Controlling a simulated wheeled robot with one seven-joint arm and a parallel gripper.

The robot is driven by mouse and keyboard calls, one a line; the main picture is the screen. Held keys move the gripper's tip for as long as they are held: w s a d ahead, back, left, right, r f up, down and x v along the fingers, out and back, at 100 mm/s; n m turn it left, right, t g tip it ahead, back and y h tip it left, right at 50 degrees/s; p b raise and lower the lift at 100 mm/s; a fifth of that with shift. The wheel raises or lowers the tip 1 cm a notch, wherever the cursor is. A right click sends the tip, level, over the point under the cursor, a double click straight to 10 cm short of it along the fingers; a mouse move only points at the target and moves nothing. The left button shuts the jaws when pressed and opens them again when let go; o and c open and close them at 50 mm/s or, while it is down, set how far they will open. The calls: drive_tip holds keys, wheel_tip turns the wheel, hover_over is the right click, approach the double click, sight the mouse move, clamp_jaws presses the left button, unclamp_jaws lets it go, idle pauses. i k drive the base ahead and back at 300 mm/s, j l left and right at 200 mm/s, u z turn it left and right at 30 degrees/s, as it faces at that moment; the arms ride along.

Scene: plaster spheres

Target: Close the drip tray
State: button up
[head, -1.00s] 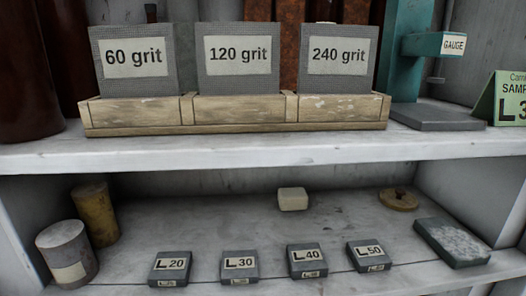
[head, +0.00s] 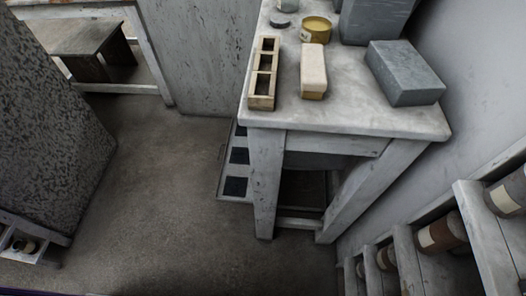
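A pale tray-like piece with dark square openings (head: 235,171) sticks out to the left from under the white table (head: 420,122). It looks like the drip tray, pulled out, but I cannot tell for sure. The table leg and top hide part of it. My gripper is not in view.
On the table are a wooden frame (head: 264,75), a cream block (head: 313,72), a yellow tin (head: 316,29) and a grey block (head: 404,72). A rack with labelled jars (head: 442,234) stands at lower right. A speckled slab (head: 45,130) stands left. The floor (head: 165,210) between is clear.

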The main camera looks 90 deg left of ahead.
sight(235, 184)
drive_tip(key=u, duration=2.65)
drive_tip(key=i+j, duration=0.1)
drive_tip(key=i, duration=0.3)
drive_tip(key=i+j, duration=0.15)
drive_tip(key=i, duration=0.3)
drive_tip(key=i+j, duration=0.1)
drive_tip(key=i, duration=0.3)
